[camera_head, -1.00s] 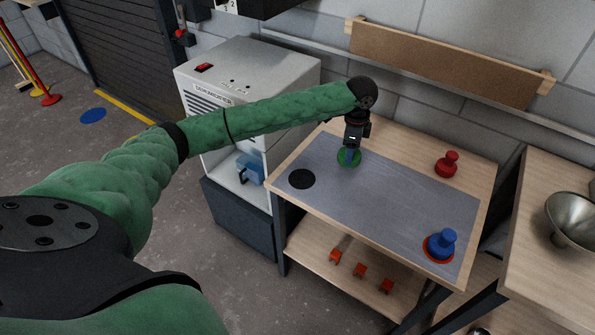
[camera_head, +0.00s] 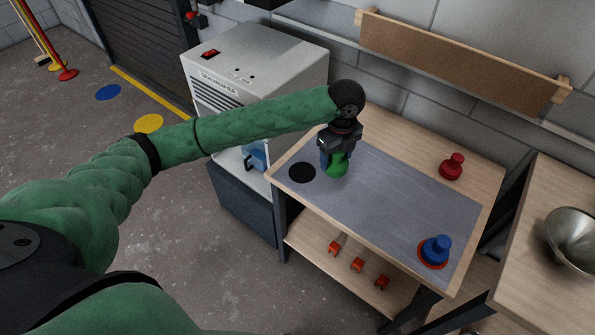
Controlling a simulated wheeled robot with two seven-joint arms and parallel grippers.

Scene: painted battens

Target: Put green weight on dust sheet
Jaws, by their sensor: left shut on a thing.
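The green weight (camera_head: 337,168) is at the left part of the grey sheet (camera_head: 400,205), which lies on the wooden bench and looks like the dust sheet. My left gripper (camera_head: 338,155) reaches down from above and is shut on the green weight, hiding its upper part. The weight shows over the sheet, just right of a black disc (camera_head: 302,172); I cannot tell whether it touches the sheet. My right gripper is not in view.
A blue weight (camera_head: 437,249) stands on a red disc (camera_head: 424,262) at the sheet's near right. A red weight (camera_head: 452,167) stands on bare wood behind the sheet. The sheet's middle is clear. A metal bowl (camera_head: 575,240) sits on the right-hand table.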

